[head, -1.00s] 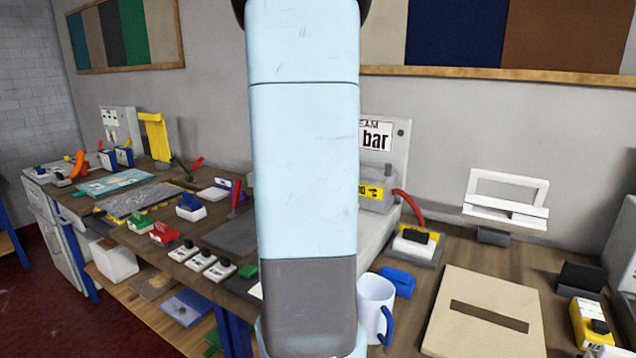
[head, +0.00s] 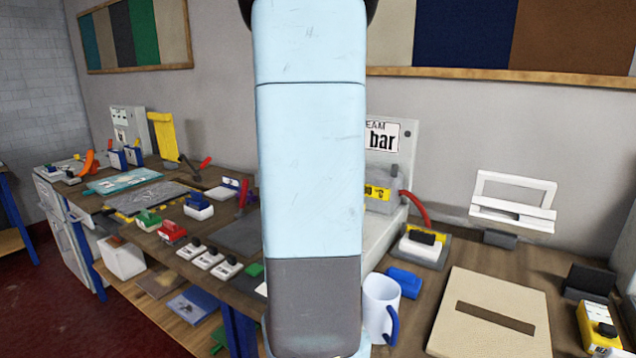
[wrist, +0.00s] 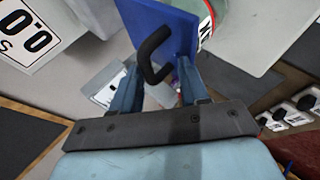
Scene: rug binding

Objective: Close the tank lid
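A blue panel with a black bent handle, which looks like the tank lid (wrist: 176,22), stands at the top middle of the wrist view. The handle (wrist: 152,48) points towards my gripper (wrist: 155,75). My gripper's two blue fingers are apart, with the handle's lower end at the gap between their tips. I cannot tell whether either finger touches it. In the head view my arm hides the lid and gripper. A grey box with a yellow label (head: 378,194) shows just right of my arm; I cannot tell whether it is the tank.
A red hose (head: 415,206) curves beside the grey box. A white mug (head: 380,305), a blue object (head: 405,282) and a beige board (head: 490,315) are on the bench at right. Switch blocks (head: 208,258) and several tools crowd the bench at left.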

